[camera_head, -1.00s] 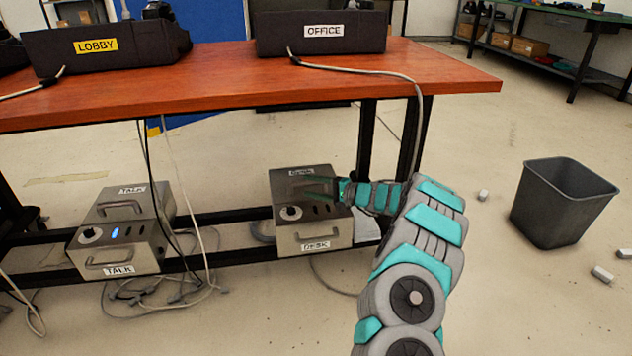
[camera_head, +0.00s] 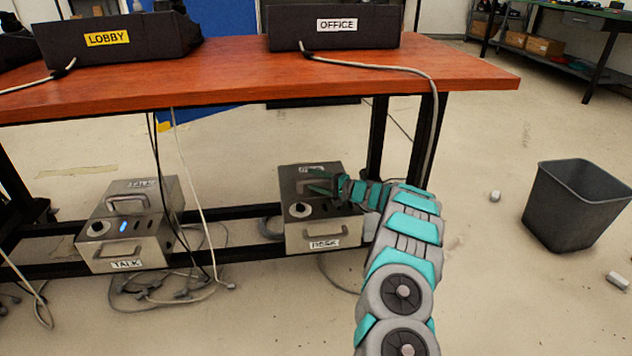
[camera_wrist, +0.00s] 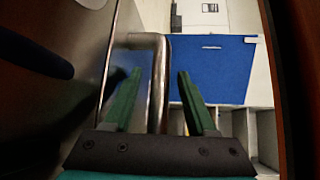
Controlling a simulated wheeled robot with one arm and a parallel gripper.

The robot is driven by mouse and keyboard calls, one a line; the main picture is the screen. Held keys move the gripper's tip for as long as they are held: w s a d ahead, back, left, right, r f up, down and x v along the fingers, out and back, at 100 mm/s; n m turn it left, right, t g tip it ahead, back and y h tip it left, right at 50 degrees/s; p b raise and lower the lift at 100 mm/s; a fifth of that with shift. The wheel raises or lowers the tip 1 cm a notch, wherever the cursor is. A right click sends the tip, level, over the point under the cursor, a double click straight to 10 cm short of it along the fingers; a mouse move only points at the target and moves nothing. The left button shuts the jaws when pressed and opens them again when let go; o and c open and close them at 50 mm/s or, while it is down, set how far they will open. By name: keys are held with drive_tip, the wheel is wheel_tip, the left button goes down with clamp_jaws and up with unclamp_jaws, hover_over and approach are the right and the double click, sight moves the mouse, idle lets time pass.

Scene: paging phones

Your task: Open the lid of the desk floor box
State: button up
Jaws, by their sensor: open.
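The desk floor box (camera_head: 350,222) is a grey metal box under the table, with a knob, dark slots and a "DESK" label on its front. Its lid is closed, and a bar handle stands on the lid. My gripper (camera_head: 320,183) is at that lid handle, coming in from the right. In the wrist view my gripper (camera_wrist: 160,98) is open, and the shiny metal handle bar (camera_wrist: 157,85) shows between the two green fingers. The left finger appears between the bar and the lid surface. I cannot tell whether either finger touches the bar.
A similar box labelled "TALK" (camera_head: 105,252) stands to the left, with loose cables (camera_head: 165,290) on the floor. The wooden table top (camera_head: 230,75) is above the boxes. A dark bin (camera_head: 573,208) stands right. The floor in front is mostly clear.

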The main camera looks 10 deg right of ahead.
clamp_jaws()
idle(0.4)
idle(1.0)
